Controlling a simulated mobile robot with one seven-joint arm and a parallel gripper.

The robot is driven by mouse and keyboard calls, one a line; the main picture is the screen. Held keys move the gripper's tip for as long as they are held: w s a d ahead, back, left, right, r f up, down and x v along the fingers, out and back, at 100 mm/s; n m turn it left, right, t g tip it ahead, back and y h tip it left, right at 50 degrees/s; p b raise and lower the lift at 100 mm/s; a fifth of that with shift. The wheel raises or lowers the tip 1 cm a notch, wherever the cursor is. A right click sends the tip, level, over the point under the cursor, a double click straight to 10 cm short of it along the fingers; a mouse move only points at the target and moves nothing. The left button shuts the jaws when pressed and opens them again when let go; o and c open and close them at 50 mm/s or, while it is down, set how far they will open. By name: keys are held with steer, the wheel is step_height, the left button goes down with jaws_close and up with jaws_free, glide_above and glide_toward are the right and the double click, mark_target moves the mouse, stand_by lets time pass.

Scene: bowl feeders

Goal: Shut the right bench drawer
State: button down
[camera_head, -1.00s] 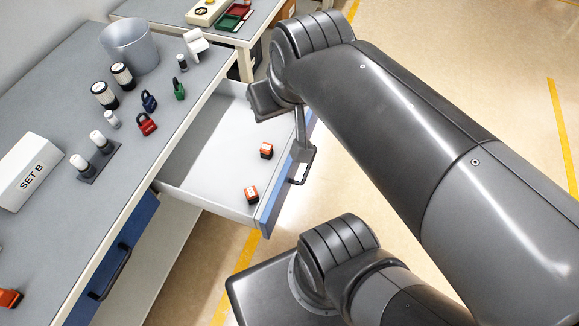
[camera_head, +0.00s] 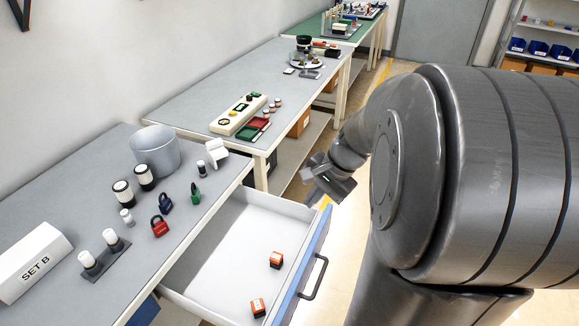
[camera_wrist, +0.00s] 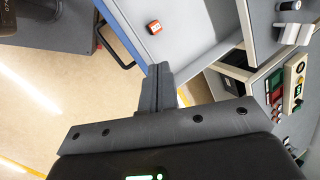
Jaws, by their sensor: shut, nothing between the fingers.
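The right bench drawer (camera_head: 215,262) is pulled open from the near bench. Its blue front (camera_head: 309,262) carries a dark bar handle (camera_head: 314,279). Two orange-and-black blocks lie inside, one further back (camera_head: 276,260) and one near the front corner (camera_head: 258,307). My gripper (camera_head: 313,186) is beyond the drawer's far front corner, apart from the handle. In the wrist view my shut, empty fingers (camera_wrist: 159,85) overlap the far end of the drawer front; I cannot tell whether they touch it. The drawer (camera_wrist: 190,30), one block (camera_wrist: 154,27) and the handle (camera_wrist: 112,45) also show there.
The bench top (camera_head: 75,205) holds a grey bin (camera_head: 156,152), padlocks, cylinders and a SET B sign (camera_head: 33,262). A second bench (camera_head: 190,95) stands just beyond the drawer. The floor right of the drawer is partly hidden by my arm.

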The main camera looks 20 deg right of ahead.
steer(key=w+d+f+m+t+y, duration=0.15)
steer(key=d+f+m+t, duration=0.25)
steer(key=d+f+m, duration=1.45)
steer(key=shift+w+a+f+n+y, duration=0.15)
steer(key=shift+w+a+f+n, duration=0.45)
steer(key=shift+w+f, duration=0.9)
steer(key=shift+w+a+f+n+y, duration=0.15)
steer(key=shift+w+a+f+n, duration=0.55)
steer(key=shift+f, duration=1.2)
steer(key=shift+w+a+f+n+y, duration=0.15)
steer(key=shift+w+a+f+n, duration=0.4)
steer(key=shift+w+f, duration=1.1)
steer(key=shift+a, duration=0.2)
